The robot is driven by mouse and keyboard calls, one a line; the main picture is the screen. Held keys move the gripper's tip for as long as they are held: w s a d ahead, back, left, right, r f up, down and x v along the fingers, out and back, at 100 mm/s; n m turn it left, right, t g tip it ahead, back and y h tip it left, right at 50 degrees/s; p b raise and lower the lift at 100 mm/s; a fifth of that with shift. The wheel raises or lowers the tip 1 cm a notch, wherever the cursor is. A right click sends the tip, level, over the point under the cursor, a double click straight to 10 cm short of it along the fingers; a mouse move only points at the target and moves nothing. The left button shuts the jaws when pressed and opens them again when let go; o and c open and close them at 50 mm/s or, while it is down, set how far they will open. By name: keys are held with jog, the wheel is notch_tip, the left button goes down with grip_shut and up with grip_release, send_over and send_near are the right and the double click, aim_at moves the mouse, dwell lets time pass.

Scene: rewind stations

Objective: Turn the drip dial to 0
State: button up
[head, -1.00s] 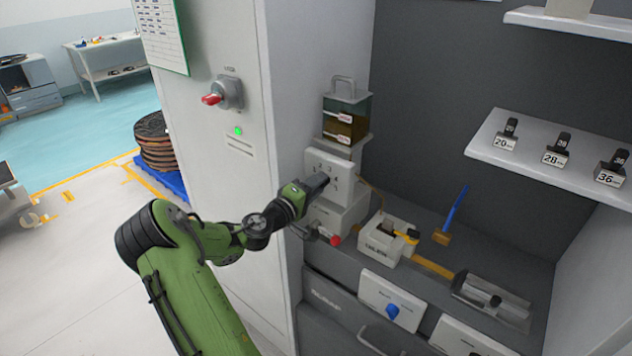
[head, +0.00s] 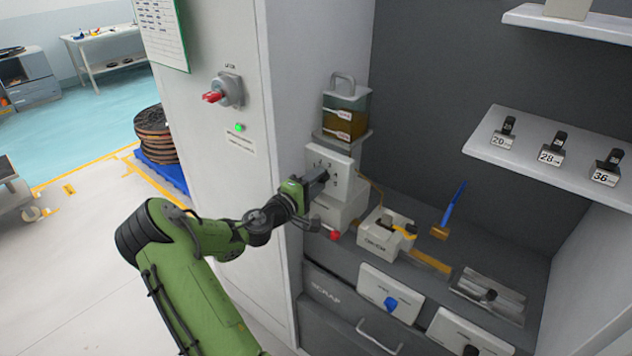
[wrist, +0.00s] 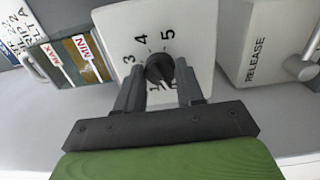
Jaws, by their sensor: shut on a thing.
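The drip dial is a dark knob (wrist: 159,67) on a white numbered plate (wrist: 200,50). In the wrist view the digits 3, 4 and 5 read clearly around it. The lower digits are partly covered by my fingers, and I cannot tell which digit the knob points at. My gripper (wrist: 160,84) has one finger on each side of the knob and is shut on it. In the head view my gripper (head: 319,180) is at the front of the white dial box (head: 341,168) and hides most of the dial.
A white block marked RELEASE (wrist: 262,45) is close by in the wrist view. A red-handled switch (head: 214,97) is on the cabinet side. A blue-handled hammer (head: 453,208) stands right.

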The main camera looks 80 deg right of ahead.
jog(key=o, duration=1)
jog(key=shift+o, duration=0.2)
jog(key=b+v, duration=0.1)
jog(key=v, duration=1.4)
jog(key=shift+w+a, duration=0.25)
jog(key=shift+a, duration=0.1)
jog(key=shift+f, duration=0.1)
